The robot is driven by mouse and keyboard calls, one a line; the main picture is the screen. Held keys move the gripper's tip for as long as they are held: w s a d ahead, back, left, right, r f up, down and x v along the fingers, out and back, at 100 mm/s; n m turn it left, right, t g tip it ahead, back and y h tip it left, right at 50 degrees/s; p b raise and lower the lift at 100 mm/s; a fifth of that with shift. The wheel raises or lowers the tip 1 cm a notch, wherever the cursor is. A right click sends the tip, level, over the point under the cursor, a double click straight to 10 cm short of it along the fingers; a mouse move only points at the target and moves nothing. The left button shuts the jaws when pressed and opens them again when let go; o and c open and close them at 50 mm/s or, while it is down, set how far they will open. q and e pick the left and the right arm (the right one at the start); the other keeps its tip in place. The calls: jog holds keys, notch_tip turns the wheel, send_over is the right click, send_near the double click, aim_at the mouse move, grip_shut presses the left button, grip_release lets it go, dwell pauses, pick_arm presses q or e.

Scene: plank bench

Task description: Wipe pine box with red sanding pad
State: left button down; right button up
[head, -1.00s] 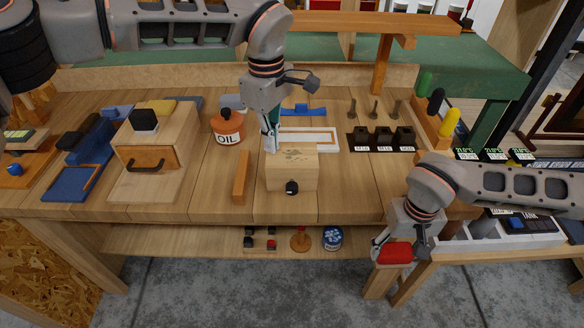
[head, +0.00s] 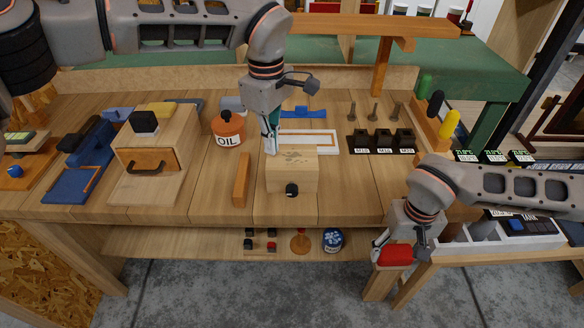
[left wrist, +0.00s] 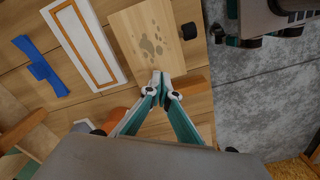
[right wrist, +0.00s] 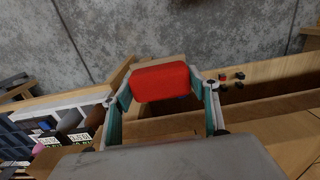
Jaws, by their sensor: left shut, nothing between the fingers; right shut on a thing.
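The pine box (head: 292,176) stands near the middle of the bench's front edge, with a black knob on its front face. Dark smudges show on its top, clearest in the left wrist view (left wrist: 147,38). My left gripper (head: 271,150) is shut and empty, its tips at the left back edge of the box top; I cannot tell whether they touch it. My right gripper (head: 394,258) is shut on the red sanding pad (head: 397,254) in front of the bench at the right, low beside the side table. The pad also fills the jaws in the right wrist view (right wrist: 160,82).
An orange oil can (head: 228,128) and a wooden bar (head: 241,179) stand left of the box. A white tray (head: 330,134) lies behind it, and black bins (head: 381,141) stand back right. Bench top right of the box is clear. A lower shelf (head: 200,241) runs underneath.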

pick_arm(q)
jog(key=shift+f, duration=0.8)
pick_arm(e)
jog(key=shift+f, duration=0.2)
pick_arm(q)
jog(key=shift+r+p, duration=2.5)
jog(key=shift+r, duration=0.6)
pick_arm(e)
jog(key=shift+w+r, duration=0.15)
jog(key=shift+r, duration=1.55)
jog(key=shift+w+r, duration=0.15)
jog(key=shift+r, duration=1.5)
pick_arm(q)
jog(key=shift+f, duration=0.1)
pick_arm(e)
jog(key=shift+f, duration=0.1)
